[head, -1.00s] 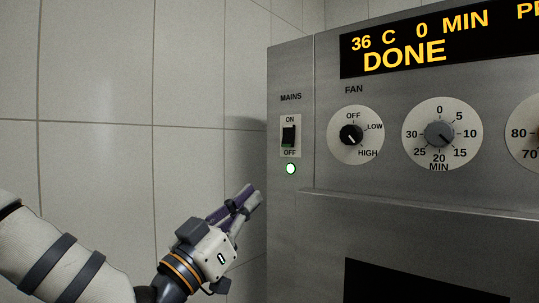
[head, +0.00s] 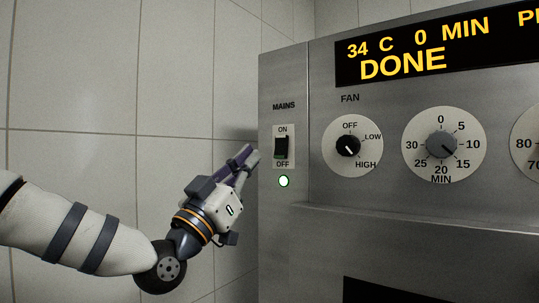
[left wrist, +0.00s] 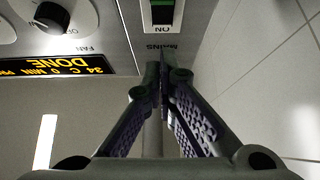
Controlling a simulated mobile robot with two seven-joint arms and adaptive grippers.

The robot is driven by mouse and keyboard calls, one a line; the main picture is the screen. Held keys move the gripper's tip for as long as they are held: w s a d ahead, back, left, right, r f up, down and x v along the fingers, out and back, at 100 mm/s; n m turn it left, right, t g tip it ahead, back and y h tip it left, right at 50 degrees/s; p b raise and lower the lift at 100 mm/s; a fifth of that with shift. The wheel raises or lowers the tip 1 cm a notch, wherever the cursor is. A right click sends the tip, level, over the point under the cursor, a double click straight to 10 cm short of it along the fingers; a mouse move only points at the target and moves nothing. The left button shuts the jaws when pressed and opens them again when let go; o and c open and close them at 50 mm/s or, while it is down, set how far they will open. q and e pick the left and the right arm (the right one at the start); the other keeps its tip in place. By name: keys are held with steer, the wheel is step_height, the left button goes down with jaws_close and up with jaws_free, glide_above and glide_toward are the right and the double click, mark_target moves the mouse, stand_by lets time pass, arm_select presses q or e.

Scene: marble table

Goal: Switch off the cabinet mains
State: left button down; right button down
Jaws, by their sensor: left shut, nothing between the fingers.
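The mains switch (head: 282,147) is a black rocker on a white plate marked ON above and OFF below, on the cabinet's left strip. A green edge shows at the rocker's lower end, and the lamp (head: 284,181) below is lit. My left gripper (head: 250,156) is shut and empty, just left of the switch and apart from it in the head view. In the left wrist view the fingertips (left wrist: 160,66) point at the panel by the MAINS label, with the switch (left wrist: 163,14) beyond, partly cut off by the frame. My right gripper is not in view.
The steel cabinet (head: 285,235) carries a fan knob (head: 348,146) pointing toward HIGH, a minute timer (head: 442,145), and a display (head: 430,50) reading 34 C, 0 MIN, DONE. A ledge (head: 420,220) juts out below the knobs. A tiled wall (head: 80,80) stands left.

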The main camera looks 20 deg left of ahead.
mark_target(281, 139)
arm_select(q)
steer(key=w, duration=0.2)
steer(key=w+d+r, duration=0.1)
steer(key=w, duration=0.1)
steer(key=w+d, duration=0.1)
steer(key=w, duration=0.1)
steer(key=shift+w+r, duration=0.1)
steer(key=shift+r, duration=0.1)
